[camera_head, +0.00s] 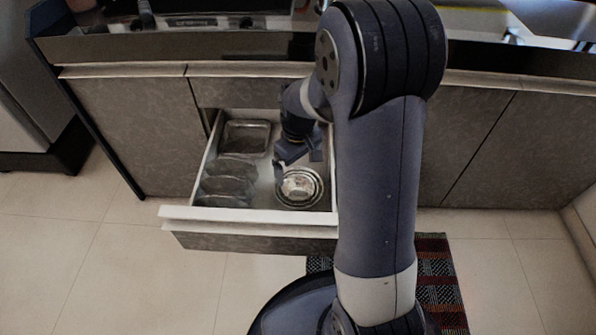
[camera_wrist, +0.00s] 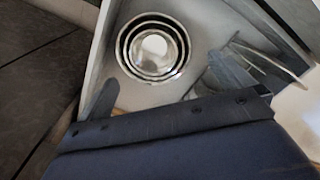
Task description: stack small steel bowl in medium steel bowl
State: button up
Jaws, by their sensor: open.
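Shiny steel bowls sit in the open drawer, nested concentrically with several round rims visible. In the wrist view the innermost, small steel bowl (camera_wrist: 153,48) lies inside the ring of the medium steel bowl (camera_wrist: 125,49), with an outer rim around both. The head view shows the nest (camera_head: 299,188) at the drawer's front right; single bowls are hard to tell apart there. My gripper (camera_head: 296,162) is open and empty, just above and behind the nest. In the wrist view its fingers (camera_wrist: 163,69) are spread apart, and I see nothing between them touching a bowl.
The open drawer (camera_head: 250,215) also holds dark glass-like dishes (camera_head: 228,182) upright in a rack at left and a rectangular tray (camera_head: 247,137) at the back. Drawer walls stand close around the bowls. The counter (camera_head: 180,47) overhangs behind.

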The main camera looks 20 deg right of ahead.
jog(key=shift+r+p, duration=0.45)
jog(key=shift+r, duration=1.35)
jog(key=shift+f, duration=0.1)
jog(key=b, duration=0.6)
send_over(298, 202)
jog(key=f, duration=1.3)
jog(key=shift+w+f, duration=0.1)
jog(key=shift+w, duration=0.2)
jog(key=shift+r, duration=0.45)
jog(key=shift+r, duration=0.15)
